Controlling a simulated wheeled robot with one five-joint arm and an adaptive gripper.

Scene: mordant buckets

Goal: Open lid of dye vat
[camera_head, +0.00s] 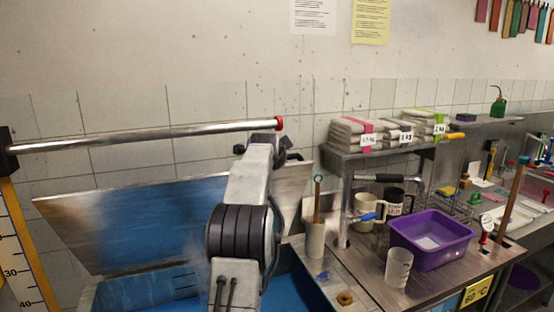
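The dye vat's lid (140,221) is a large flat metal panel with a blue tint on its face. It stands tilted up in front of the tiled wall, with its upper edge sloping across the left half of the view. Blue liquid or vat interior (290,293) shows below it, partly behind my arm. My arm rises through the middle of the view and covers the lid's right part. My gripper (265,143) is at the arm's top, near the bar's red-capped end. Its fingers are mostly hidden, so I cannot tell whether it touches anything.
A metal bar (150,134) runs from a black mount on a yellow scale post (22,250) at left. At right are a tap (345,205), purple basin (432,238), beaker (397,268), mugs (369,211) and a white cylinder (315,241). Cloth bundles (353,133) lie on a shelf.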

